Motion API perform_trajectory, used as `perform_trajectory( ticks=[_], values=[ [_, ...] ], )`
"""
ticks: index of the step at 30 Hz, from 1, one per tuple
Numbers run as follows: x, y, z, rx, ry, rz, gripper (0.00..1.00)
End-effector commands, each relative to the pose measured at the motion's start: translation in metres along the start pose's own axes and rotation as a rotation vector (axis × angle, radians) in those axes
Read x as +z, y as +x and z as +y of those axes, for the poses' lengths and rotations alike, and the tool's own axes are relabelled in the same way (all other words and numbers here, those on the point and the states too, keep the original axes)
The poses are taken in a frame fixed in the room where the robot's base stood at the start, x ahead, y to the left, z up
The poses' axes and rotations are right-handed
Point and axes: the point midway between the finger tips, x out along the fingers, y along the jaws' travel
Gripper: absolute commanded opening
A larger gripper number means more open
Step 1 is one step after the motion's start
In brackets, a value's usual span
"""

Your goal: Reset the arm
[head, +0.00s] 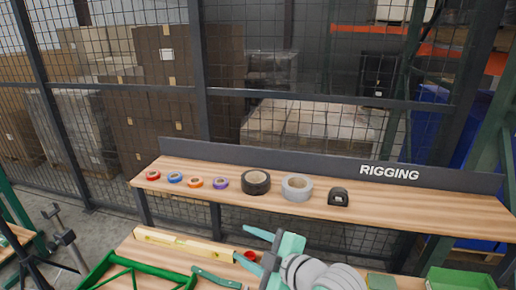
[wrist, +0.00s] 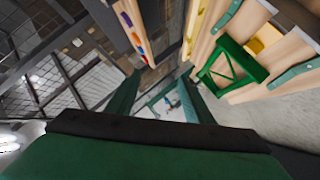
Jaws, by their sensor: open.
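My gripper (head: 252,247) is teal and shows at the lower middle of the head view, in front of the lower wooden bench, with its fingers pointing left. The fingers are apart. In the wrist view my gripper (wrist: 157,95) shows as two dark green fingers with a gap between them and nothing held there. A small red round item (head: 250,256) appears by the fingers in the head view; I cannot tell its depth from them. My pale arm links hide part of the bench on the right.
The upper shelf (head: 420,212) carries small coloured tape rolls, a black roll (head: 256,182), a grey roll (head: 297,187) and a black tape measure (head: 339,197). Below lie a yellow level (head: 185,244), a green frame (head: 140,265) and a green bin (head: 460,279). Mesh fencing stands behind.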

Motion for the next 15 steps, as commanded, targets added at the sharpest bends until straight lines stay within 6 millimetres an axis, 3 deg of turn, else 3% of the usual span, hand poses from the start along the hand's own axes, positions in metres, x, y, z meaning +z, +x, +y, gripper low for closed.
perform_trajectory(
  ticks=[3,7,15],
  values=[
    [-0.023,0.014,0.009,0.105,0.105,0.097,0.47],
    [-0.039,0.023,0.018,0.213,0.223,0.182,0.47],
    [-0.045,0.030,0.020,0.410,0.490,0.306,0.47]
  ],
)
